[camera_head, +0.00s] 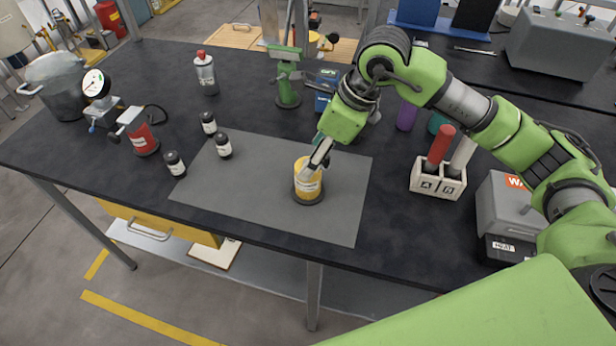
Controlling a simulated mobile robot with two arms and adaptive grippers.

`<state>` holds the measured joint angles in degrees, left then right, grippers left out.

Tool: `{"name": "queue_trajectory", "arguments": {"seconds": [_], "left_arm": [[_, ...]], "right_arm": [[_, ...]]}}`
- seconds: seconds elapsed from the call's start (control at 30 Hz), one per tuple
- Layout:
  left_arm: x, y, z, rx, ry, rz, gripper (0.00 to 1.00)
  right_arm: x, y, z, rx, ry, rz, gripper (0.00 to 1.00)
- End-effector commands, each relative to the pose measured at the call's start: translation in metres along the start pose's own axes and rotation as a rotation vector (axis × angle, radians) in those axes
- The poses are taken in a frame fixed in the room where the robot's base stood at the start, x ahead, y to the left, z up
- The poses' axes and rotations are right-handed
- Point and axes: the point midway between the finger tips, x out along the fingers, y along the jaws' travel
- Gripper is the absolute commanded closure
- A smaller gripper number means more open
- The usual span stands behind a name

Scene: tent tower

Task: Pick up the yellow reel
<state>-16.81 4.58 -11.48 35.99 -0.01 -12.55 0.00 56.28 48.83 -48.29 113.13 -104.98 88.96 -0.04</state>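The yellow reel (306,190) stands upright on a dark round base, on the grey mat (250,200) on the black table. It has a white label on its front. My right gripper (318,162) comes in from the right and points down at the reel's top right part, overlapping it in the picture. The fingers hide part of the reel's top. I cannot tell whether they touch the reel or how far apart they are. My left gripper is not in view.
Several small black bottles (224,147) stand at the mat's left. A red canister (143,138) and gauge (96,84) stand further left. A green stand (287,85) is behind the mat. The mat's front is clear.

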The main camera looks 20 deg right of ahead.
Motion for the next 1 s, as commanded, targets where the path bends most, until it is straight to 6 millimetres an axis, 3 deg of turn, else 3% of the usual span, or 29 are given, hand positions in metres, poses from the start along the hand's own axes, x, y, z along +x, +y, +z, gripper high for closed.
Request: {"name": "queue_trajectory", "arguments": {"seconds": [0.1,0.37,0.6,0.9,0.93,1.0], "left_arm": [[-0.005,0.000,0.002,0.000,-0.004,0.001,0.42],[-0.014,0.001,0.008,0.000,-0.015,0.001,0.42],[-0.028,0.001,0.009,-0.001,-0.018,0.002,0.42],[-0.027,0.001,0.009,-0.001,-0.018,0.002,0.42],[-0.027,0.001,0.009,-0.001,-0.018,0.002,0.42],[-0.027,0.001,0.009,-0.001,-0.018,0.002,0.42]], "right_arm": [[0.017,0.001,0.001,0.001,0.001,0.003,0.41],[0.035,0.003,0.002,0.000,0.002,0.002,0.41],[0.071,0.005,0.003,0.000,0.001,0.002,0.41],[0.079,0.004,0.002,0.000,-0.001,0.000,0.41],[0.079,0.004,0.002,0.000,-0.001,0.000,0.44],[0.079,0.004,0.002,-0.001,-0.001,0.000,0.62]]}}
